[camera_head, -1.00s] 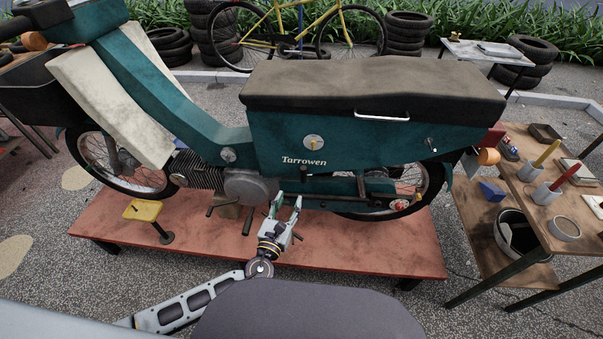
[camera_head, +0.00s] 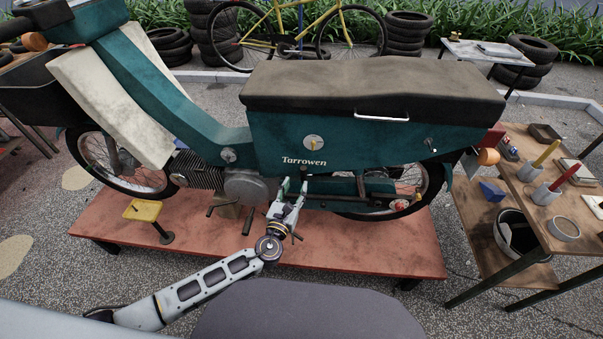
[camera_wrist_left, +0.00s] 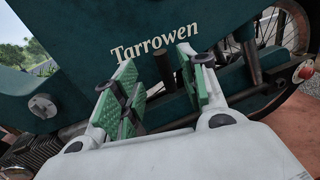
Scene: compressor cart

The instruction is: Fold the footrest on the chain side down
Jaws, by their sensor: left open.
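The teal moped (camera_head: 370,150) stands on a low red platform, its side facing me. Its footrest (camera_wrist_left: 163,69) is a short black peg that points up against the teal panel, under the "Tarrowen" lettering. In the head view the footrest (camera_head: 303,172) shows small beside the gripper tips. My left gripper (camera_head: 294,184) is open at the footrest. In the left wrist view its green-padded fingers (camera_wrist_left: 160,85) stand on either side of the peg, with gaps visible. The lower end of the peg and its hinge are hard to make out. My right gripper is not in view.
The red platform (camera_head: 350,245) is clear in front of the rear wheel. A yellow-topped stand (camera_head: 143,210) is on its left part. A wooden bench (camera_head: 520,195) with cups and tools stands at the right. Dark pegs and levers stick out below the engine (camera_head: 249,187).

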